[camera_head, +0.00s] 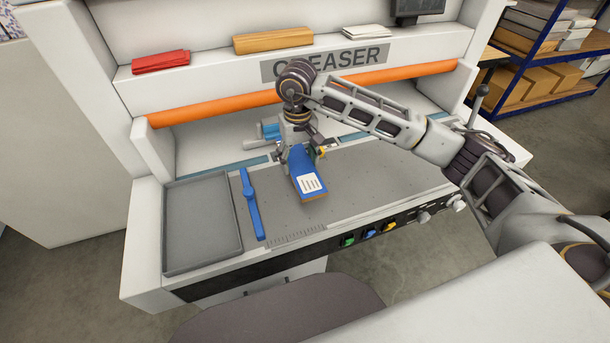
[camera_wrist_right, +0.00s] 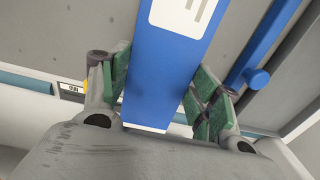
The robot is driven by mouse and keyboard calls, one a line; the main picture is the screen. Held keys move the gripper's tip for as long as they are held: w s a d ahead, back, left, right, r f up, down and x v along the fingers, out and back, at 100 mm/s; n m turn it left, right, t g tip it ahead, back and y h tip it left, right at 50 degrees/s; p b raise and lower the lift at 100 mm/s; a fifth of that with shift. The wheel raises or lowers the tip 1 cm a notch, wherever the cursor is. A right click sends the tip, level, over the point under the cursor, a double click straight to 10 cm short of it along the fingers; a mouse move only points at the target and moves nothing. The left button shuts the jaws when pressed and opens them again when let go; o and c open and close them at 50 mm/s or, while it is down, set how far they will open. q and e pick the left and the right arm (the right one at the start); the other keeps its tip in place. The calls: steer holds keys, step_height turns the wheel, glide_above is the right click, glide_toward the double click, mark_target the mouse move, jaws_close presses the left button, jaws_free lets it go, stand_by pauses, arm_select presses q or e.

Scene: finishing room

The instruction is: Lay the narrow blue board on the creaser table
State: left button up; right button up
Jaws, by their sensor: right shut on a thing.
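The narrow blue board (camera_head: 300,168) has a white label with dark lines and a brown near edge. It is over the middle of the grey creaser table (camera_head: 375,175), long side running toward me. My right gripper (camera_head: 303,152) is shut on its far part, a finger on each side. In the right wrist view the board (camera_wrist_right: 165,70) runs between the green finger pads of the gripper (camera_wrist_right: 160,88). I cannot tell whether the board touches the table or is held just above it. My left gripper is not in view.
A blue bar with a knob (camera_head: 250,205) lies left of the board, beside a grey tray (camera_head: 202,225). An orange bar (camera_head: 225,107) crosses the machine behind. Buttons (camera_head: 370,234) line the front edge. The table right of the board is clear, under my right arm.

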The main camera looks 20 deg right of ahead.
mark_target(299, 163)
step_height(299, 163, down, 3)
steer(key=shift+f, duration=0.65)
steer(key=shift+f+p, duration=0.5)
steer(key=shift+f, duration=1.3)
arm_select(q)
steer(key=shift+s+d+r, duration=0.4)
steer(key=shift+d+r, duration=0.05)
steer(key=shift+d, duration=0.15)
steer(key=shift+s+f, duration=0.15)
arm_select(e)
steer(key=shift+f, duration=0.15)
